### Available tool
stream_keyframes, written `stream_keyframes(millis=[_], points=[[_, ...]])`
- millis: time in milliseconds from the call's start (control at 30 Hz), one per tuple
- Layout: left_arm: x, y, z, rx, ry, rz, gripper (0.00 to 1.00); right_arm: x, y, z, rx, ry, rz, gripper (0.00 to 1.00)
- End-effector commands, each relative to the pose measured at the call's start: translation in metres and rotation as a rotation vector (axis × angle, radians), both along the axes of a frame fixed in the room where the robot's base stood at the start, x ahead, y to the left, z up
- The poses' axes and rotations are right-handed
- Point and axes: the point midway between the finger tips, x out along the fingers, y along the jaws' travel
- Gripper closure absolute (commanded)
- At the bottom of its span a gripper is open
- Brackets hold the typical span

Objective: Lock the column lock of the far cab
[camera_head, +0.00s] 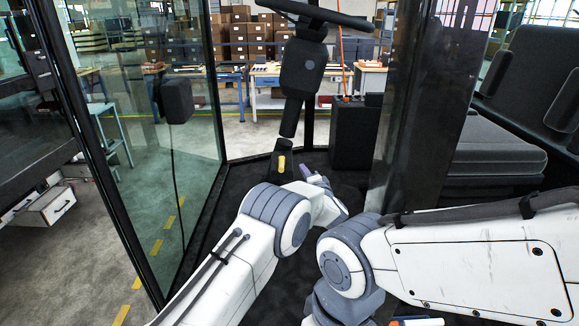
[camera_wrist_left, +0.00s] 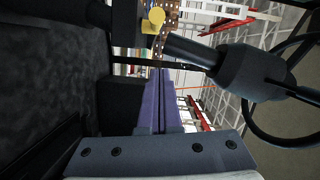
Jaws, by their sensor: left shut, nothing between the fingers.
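The steering column (camera_head: 303,70) stands at the far end of the cab floor, with the steering wheel at its top. A yellow lever (camera_head: 281,163), seemingly the column lock, sits at its foot. In the left wrist view the yellow lever (camera_wrist_left: 154,18) shows near the top edge, with a rounded knob. My left gripper (camera_head: 307,171) is low in the cab, just right of the yellow lever in the head view. Its purple fingers (camera_wrist_left: 157,88) are shut and empty, pointing toward the lever with a visible gap. My right gripper is out of view.
A glass panel (camera_head: 145,130) stands on the left and a dark pillar (camera_head: 425,110) on the right. A black box (camera_head: 351,135) is right of the column; a seat (camera_head: 500,145) is further right.

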Motion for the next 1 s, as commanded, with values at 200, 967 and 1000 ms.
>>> stream_keyframes(millis=[200,967,1000], points=[[0.025,0.008,0.000,-0.001,0.000,0.002,1.00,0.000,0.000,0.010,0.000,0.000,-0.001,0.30],[0.023,0.045,-0.010,0.000,0.001,-0.002,1.00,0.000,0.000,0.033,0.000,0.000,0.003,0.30],[0.023,0.044,-0.010,0.000,0.000,-0.005,1.00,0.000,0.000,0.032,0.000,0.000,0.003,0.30]])
